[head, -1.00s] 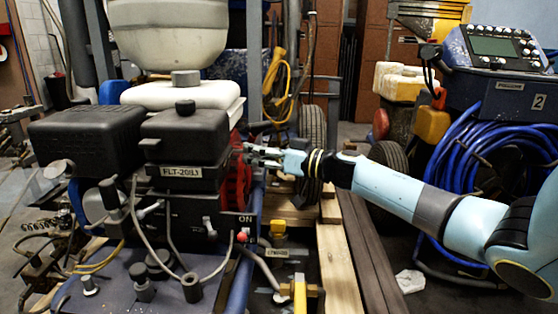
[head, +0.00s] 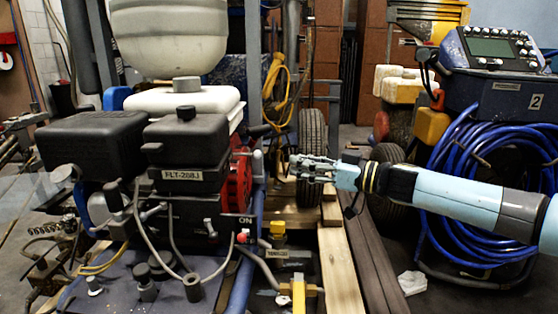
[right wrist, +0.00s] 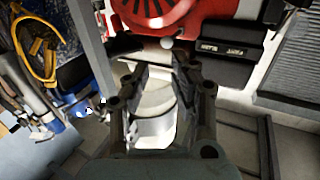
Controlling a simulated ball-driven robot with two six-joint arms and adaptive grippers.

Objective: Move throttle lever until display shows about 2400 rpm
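The display (head: 492,47) is a grey-green screen on the blue console at the upper right; no rpm figure is readable. I cannot tell for certain which part is the throttle lever. A small pale round knob (right wrist: 167,43) sits below the red engine part in the right wrist view, beyond my fingertips. A red-tipped lever (head: 241,237) stands below the ON plate. My right gripper (head: 292,168) is right of the engine and apart from it. In the wrist view the right gripper (right wrist: 155,68) has its fingers apart, with nothing held. My left gripper is out of view.
The black engine housing (head: 186,145) and red fan cover (head: 238,180) stand left of my right gripper. A tyre (head: 312,145) is behind it. Wooden planks (head: 338,260) lie below. A blue hose coil (head: 465,175) hangs at the right.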

